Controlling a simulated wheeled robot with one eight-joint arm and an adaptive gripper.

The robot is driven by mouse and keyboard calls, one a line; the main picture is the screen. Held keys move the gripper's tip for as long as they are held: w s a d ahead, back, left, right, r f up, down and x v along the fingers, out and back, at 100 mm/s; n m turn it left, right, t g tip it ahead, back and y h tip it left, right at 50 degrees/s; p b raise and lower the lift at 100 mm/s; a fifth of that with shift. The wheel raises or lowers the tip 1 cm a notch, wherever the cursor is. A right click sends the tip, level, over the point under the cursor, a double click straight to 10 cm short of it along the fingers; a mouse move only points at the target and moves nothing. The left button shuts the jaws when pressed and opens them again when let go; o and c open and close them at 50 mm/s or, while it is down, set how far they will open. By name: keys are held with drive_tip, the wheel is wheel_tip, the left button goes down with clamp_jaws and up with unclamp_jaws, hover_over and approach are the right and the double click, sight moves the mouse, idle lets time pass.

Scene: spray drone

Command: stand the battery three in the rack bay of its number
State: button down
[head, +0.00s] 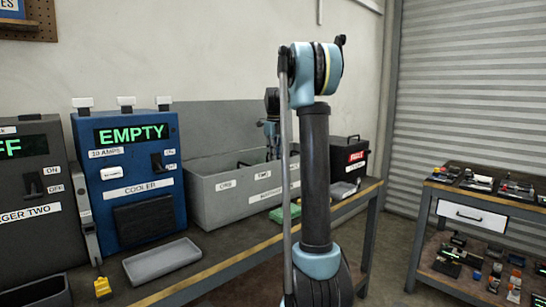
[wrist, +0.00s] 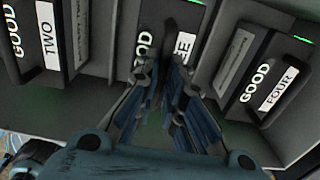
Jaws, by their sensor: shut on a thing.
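Battery three (wrist: 142,42) is a dark block with a "GOOD" display and a white label, of which only the last letters show between my fingers. My gripper (wrist: 163,72) is shut on it in the wrist view. The battery is between battery two (wrist: 45,50) on the left and battery four (wrist: 262,88) on the right. The grey rack (head: 215,204) stands on the bench in the head view, with label "TWO" readable. My fingers hide part of the battery, and I cannot tell whether its base touches the rack floor. In the head view the battery is not visible.
A grey tray (head: 162,260) lies on the bench in front. A black box with a red label (head: 355,156) is right of the rack. A cluttered cart (head: 480,215) stands farther right.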

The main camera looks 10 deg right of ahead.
drive_tip(key=c, duration=1.7)
unclamp_jaws()
wheel_tip(320, 180, up, 12)
drive_tip(key=s+f+n, duration=0.3)
drive_tip(key=s+n, duration=0.2)
drive_tip(key=s, duration=0.3)
drive_tip(key=s+f+n+t, duration=0.1)
drive_tip(key=s+f+n, duration=0.35)
drive_tip(key=s, duration=0.35)
drive_tip(key=s+f+n, duration=0.3)
drive_tip(key=s+n, duration=0.2)
drive_tip(key=s, duration=0.4)
drive_tip(key=s+f+n+t, duration=0.1)
drive_tip(key=s+f+n, duration=1.4)
drive_tip(key=s+f, duration=0.6)
wheel_tip(320, 180, down, 3)
drive_tip(key=shift+a+r, duration=0.1)
drive_tip(key=shift+a, duration=0.05)
